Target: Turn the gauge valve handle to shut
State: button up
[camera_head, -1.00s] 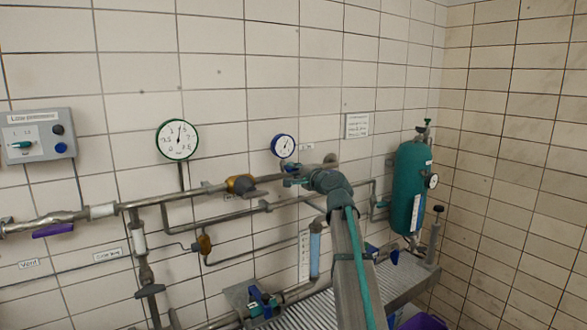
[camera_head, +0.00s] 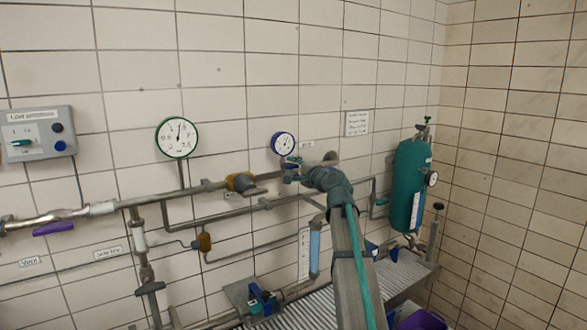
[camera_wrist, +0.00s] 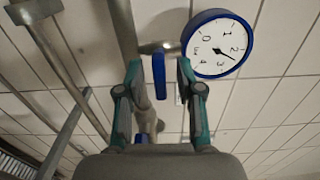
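The gauge valve handle (camera_wrist: 159,76) is a narrow blue lever below the small blue-rimmed gauge. In the wrist view it stands between my two fingertips, with a gap visible on each side. My gripper (camera_wrist: 158,72) is open around it, with teal-and-grey fingers. The gauge (camera_wrist: 218,45) has a white dial and sits to the upper right of the fingers; it also shows in the head view (camera_head: 283,145). In the head view my gripper (camera_head: 293,171) is just below this gauge, and my wrist largely hides the handle.
A green-rimmed gauge (camera_head: 177,137) and a brass valve (camera_head: 241,182) are to the left on the pipework. A teal tank (camera_head: 411,185) stands at the right. Pipes run close along the tiled wall below my gripper.

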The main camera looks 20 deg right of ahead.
jog(key=s+d, duration=0.2)
jog(key=s, duration=0.9)
jog(key=shift+s+d, duration=0.15)
jog(key=shift+s, duration=0.25)
